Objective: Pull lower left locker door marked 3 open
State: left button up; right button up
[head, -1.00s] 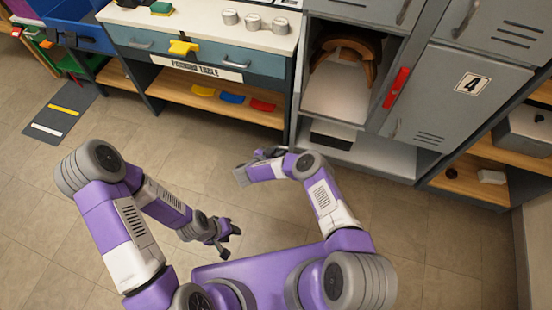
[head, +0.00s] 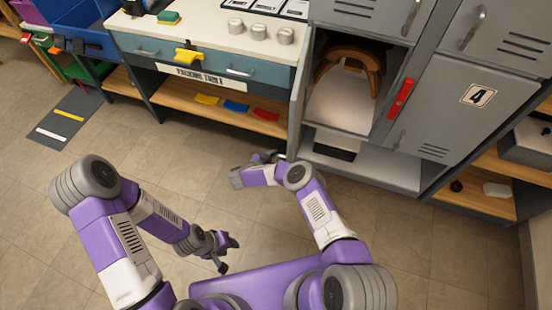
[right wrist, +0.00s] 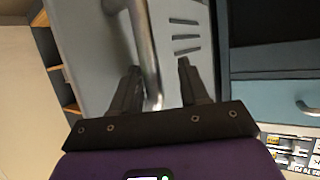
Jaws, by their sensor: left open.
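The lower left locker door (head: 298,98) stands swung open, seen nearly edge-on in the head view at the left side of its compartment. Its number is not visible. In the right wrist view a grey door (right wrist: 95,60) with vent slots and a bar handle (right wrist: 146,50) fills the middle. My right gripper (right wrist: 158,78) has its fingers apart on either side of the handle, with a gap at the right finger. In the head view this gripper (head: 272,157) is beside the door's lower outer end. My left gripper (head: 226,254) is open and empty, low over the floor.
Floor in front is clear.

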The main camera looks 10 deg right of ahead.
jog(key=shift+s+a, duration=0.1)
jog(key=p+v, duration=0.2)
jog(key=v, duration=0.5)
jog(key=shift+a, duration=0.2)
jog(key=shift+s, duration=0.1)
